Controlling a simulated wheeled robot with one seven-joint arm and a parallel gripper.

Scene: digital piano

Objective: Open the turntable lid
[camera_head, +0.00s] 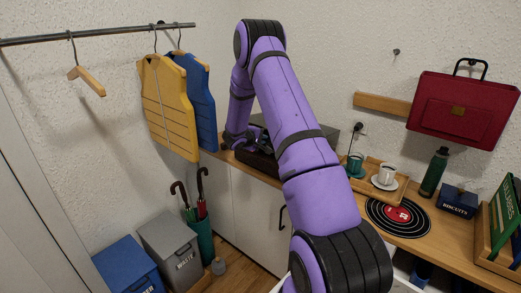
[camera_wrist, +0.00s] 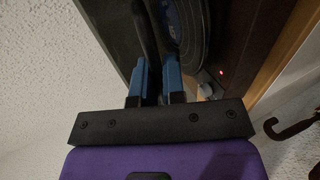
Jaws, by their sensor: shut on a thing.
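The turntable (camera_head: 258,163) sits at the far left end of the wooden counter in the head view, largely hidden behind my purple arm. In the wrist view its round dark platter (camera_wrist: 192,35) shows at the top, with a small red light on the deck beside it. A dark flat panel (camera_wrist: 108,30), which looks like the lid, stands left of the platter. My gripper (camera_wrist: 157,80) has its blue-tipped fingers close together and is shut on the lid. The exact grip is dark and hard to make out. How far the lid stands open cannot be told.
A tray (camera_head: 405,184) with cups, a record (camera_head: 398,217), a green bottle (camera_head: 434,172) and a biscuit box (camera_head: 457,201) stand right of my arm. Yellow (camera_head: 168,105) and blue vests hang at left. Bins (camera_head: 170,245) and an umbrella stand (camera_head: 201,238) are on the floor.

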